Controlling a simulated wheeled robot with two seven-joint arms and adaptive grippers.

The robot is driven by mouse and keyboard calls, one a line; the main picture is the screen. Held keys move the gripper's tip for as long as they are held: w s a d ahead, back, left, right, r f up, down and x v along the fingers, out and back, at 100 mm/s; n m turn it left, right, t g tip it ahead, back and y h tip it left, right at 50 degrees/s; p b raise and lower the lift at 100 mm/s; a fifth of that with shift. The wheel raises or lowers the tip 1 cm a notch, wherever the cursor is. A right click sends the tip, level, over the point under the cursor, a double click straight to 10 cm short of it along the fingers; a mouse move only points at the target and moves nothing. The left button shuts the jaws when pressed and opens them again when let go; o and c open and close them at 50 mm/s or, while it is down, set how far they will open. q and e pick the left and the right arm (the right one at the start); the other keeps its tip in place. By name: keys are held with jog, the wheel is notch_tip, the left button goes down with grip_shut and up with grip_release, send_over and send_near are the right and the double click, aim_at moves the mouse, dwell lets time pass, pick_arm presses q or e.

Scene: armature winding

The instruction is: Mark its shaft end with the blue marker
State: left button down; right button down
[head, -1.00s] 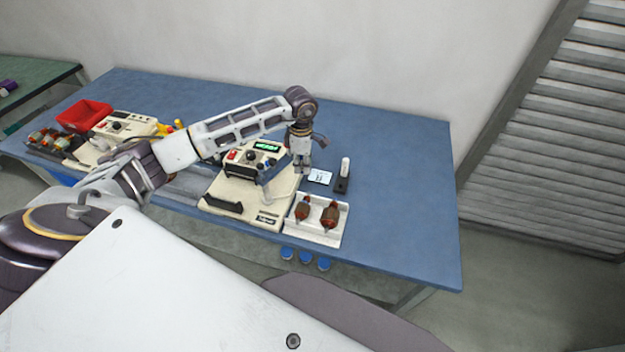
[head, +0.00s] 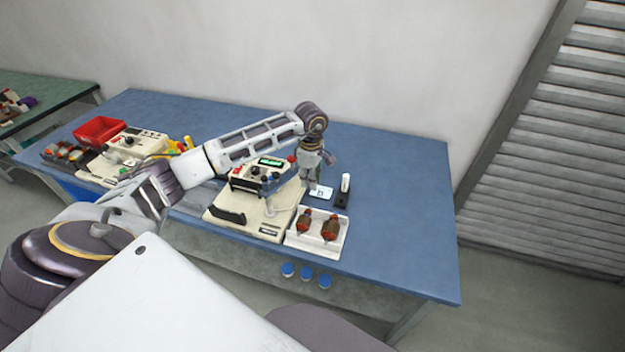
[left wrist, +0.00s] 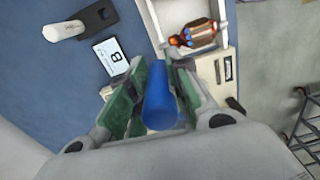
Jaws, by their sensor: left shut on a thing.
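My left gripper (head: 312,186) is over the blue table, beside the small card and behind the white tray. In the left wrist view its green-padded fingers (left wrist: 155,100) are shut on a blue cylinder, the blue marker (left wrist: 160,98). Two armatures with reddish-brown windings, a left one (head: 304,222) and a right one (head: 331,229), lie in the white tray (head: 317,248). One armature (left wrist: 195,36) also shows in the left wrist view, ahead of the marker and apart from it. The marker's tip is hidden. My right gripper is not in view.
A cream winding machine (head: 250,212) stands left of the tray. A white card (head: 322,193) and a white cylinder (head: 346,182) on a black base lie right of my gripper. A red bin (head: 100,130) is far left. The table's right side is clear.

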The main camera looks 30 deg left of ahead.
pick_arm(q)
jog(key=shift+s+a+m, duration=0.1)
jog(key=shift+m, duration=0.7)
jog(key=shift+f, duration=0.15)
jog(key=shift+f+b, duration=1.2)
jog(key=shift+f, duration=1.25)
jog(key=shift+f+b, duration=1.35)
jog(key=shift+f, duration=0.2)
jog(key=shift+f+b, duration=0.45)
jog(key=shift+b, duration=0.3)
dwell(2.3)
